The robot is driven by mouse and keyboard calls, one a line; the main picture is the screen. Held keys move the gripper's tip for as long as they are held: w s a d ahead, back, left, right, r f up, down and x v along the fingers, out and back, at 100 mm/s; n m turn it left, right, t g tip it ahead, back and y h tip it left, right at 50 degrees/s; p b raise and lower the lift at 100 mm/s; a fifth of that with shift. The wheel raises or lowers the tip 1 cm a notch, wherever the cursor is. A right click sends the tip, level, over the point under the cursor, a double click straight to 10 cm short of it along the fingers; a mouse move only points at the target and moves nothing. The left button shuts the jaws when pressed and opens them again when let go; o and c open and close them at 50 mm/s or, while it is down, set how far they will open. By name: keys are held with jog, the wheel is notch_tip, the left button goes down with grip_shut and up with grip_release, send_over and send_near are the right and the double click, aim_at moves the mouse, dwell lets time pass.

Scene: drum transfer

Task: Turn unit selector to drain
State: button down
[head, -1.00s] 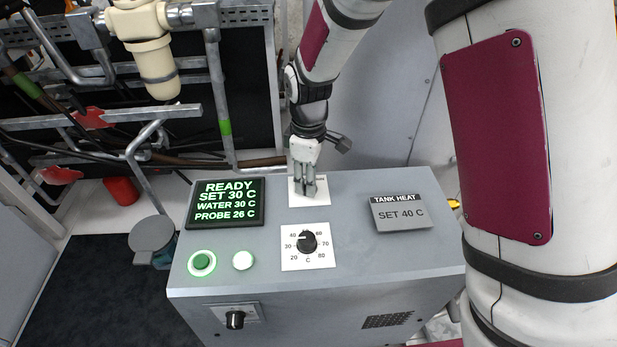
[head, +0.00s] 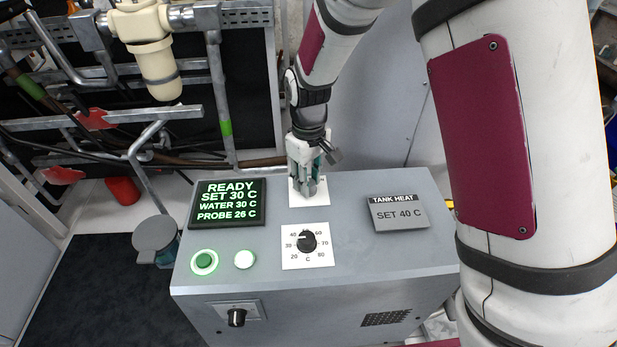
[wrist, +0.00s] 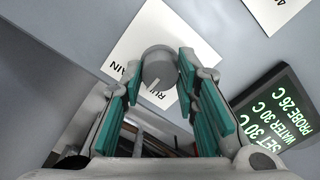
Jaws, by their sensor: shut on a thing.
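The unit selector is a round grey knob (wrist: 160,68) on a white plate in the wrist view. The letters "RU" and "AIN" show on the plate, the rest being covered. A pale mark at the knob's lower edge points toward the "RU" letters. My gripper (wrist: 160,74) is shut on the knob, with its teal pads on either side. In the head view, my gripper (head: 308,184) points down at the selector's white plate (head: 321,197) at the back of the grey unit. Its fingers hide the knob there.
A lit display (head: 228,203) reads READY, SET 30 C. A black temperature dial (head: 307,243) sits in front of the selector. A green button (head: 204,261), a white button (head: 244,259) and a TANK HEAT panel (head: 398,213) share the top. Pipes (head: 215,100) stand behind at left.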

jog(key=m+p, duration=0.1)
jog(key=m, duration=0.5)
jog(key=shift+m+p, duration=0.3)
dwell(0.4)
jog(key=c, duration=1.2)
grip_release()
jog(key=shift+c, duration=0.2)
notch_tip(320, 180, up, 12)
